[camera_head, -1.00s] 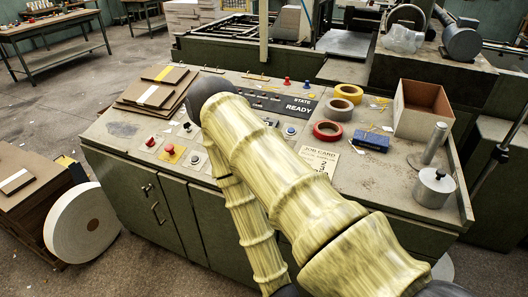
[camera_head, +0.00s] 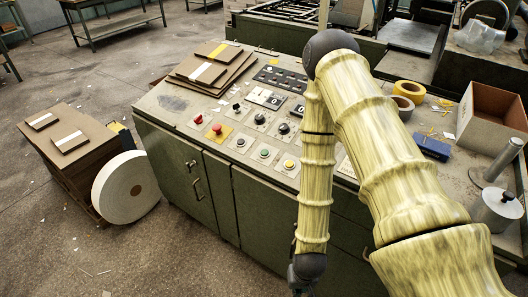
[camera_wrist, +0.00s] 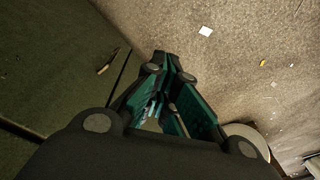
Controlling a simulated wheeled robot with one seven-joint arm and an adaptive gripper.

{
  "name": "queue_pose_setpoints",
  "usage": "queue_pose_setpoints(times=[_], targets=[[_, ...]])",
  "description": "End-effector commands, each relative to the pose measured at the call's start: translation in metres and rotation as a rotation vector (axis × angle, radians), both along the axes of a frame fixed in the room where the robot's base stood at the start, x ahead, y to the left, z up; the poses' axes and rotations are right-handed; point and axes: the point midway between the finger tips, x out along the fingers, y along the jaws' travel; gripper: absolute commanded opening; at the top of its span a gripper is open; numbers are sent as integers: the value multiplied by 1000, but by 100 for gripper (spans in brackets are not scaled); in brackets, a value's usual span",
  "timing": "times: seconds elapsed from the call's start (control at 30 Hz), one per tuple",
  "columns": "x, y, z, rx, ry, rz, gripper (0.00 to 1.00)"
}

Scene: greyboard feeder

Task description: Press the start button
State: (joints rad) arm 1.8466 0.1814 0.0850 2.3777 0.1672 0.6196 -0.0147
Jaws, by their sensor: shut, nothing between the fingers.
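The control panel on the green cabinet's top shows in the head view. It holds a green button (camera_head: 265,153), a yellow button (camera_head: 289,164), a dark button (camera_head: 241,142), a red button (camera_head: 198,119) and a red button on a yellow plate (camera_head: 216,129). I cannot read a start label on any of them. My gripper (camera_wrist: 168,75) is shut and empty in the wrist view, pointing down toward the floor beside the cabinet front. In the head view my wrist hangs in front of the cabinet, below the panel; the fingers are out of frame. No button shows in the wrist view.
Greyboard sheets (camera_head: 212,72) lie behind the panel. A white roll (camera_head: 127,187) and stacked board are on the floor at left. Cabinet handles (camera_head: 197,190) stick out in front.

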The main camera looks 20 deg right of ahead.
Motion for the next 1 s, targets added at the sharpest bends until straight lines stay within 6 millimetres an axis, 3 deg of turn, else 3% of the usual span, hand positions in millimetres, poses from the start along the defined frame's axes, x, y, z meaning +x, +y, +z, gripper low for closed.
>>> queue_pose_setpoints(times=[0.03, 0.27, 0.5, 0.8, 1.0], targets=[[26, 3, 9, 18, -28, -65, 0], [129, 16, 58, 127, -105, -355, 0], [230, 24, 135, 305, -167, -622, 0], [327, 21, 247, 560, -215, -870, 0], [367, 13, 311, 704, -232, -970, 0]])
